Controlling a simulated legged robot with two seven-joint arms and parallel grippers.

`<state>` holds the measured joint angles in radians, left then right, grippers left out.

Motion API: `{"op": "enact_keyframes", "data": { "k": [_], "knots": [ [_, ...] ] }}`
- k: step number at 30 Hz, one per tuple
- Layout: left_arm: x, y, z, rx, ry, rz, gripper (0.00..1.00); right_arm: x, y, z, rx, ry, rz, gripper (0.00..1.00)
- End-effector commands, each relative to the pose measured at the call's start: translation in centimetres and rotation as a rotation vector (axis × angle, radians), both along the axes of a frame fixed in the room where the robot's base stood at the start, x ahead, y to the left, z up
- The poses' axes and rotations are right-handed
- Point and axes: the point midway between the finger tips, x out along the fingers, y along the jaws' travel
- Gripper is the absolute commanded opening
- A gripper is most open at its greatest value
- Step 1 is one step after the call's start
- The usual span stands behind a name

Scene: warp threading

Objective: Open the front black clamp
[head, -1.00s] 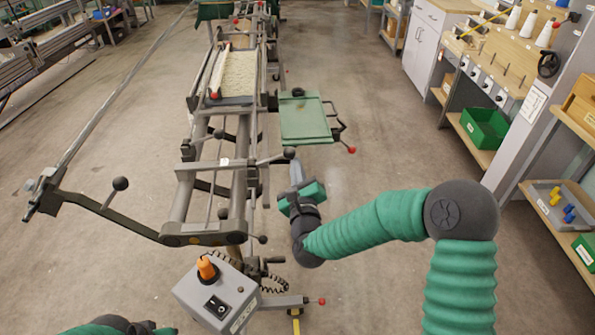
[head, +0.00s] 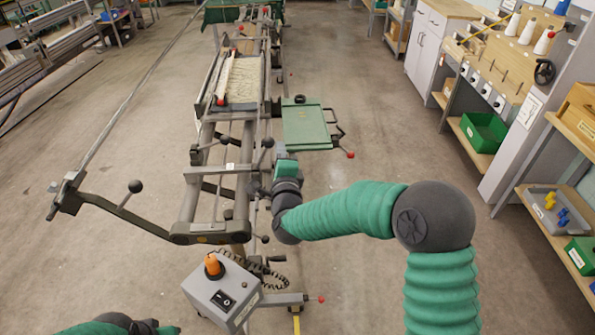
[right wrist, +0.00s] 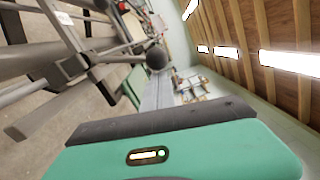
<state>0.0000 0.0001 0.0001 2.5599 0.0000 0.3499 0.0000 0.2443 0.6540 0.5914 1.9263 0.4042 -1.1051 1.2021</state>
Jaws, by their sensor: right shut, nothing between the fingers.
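The front black clamp is a short lever with a black ball knob (head: 267,142) on the right side of the machine's front frame; the lever stands steeply up. My right gripper (head: 284,160) is just right of this knob, its green body showing and its fingers hard to make out. In the right wrist view the shut, empty grey fingers (right wrist: 158,92) point up toward a black ball knob (right wrist: 157,57) that overlaps their tips; I cannot tell whether they touch. Only a dark and green part of my left arm shows at the bottom left, without its fingers.
A grey control box (head: 222,292) with an orange knob stands in front. A green tray (head: 306,126) lies beyond my right gripper. Floor to the right is clear.

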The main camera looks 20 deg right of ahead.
Motion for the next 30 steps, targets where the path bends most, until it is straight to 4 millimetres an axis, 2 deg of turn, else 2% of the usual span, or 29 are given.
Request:
{"op": "enact_keyframes", "data": {
  "k": [1,6,16,30],
  "knots": [
    [0.0,0.0,0.5,0.000,0.000,0.000,0.00,0.1,0.7,0.7,-0.042,0.005,0.005,0.00],
    [0.0,0.0,1.1,0.000,0.000,0.000,0.00,0.4,2.2,1.6,-0.197,0.036,0.004,0.00],
    [0.0,0.0,1.6,0.000,0.000,0.000,0.00,0.9,4.8,2.3,-0.438,0.085,0.003,0.00],
    [0.0,0.0,1.6,0.000,0.000,0.000,0.00,1.2,6.3,2.4,-0.444,0.086,0.005,0.00]
  ]
}}
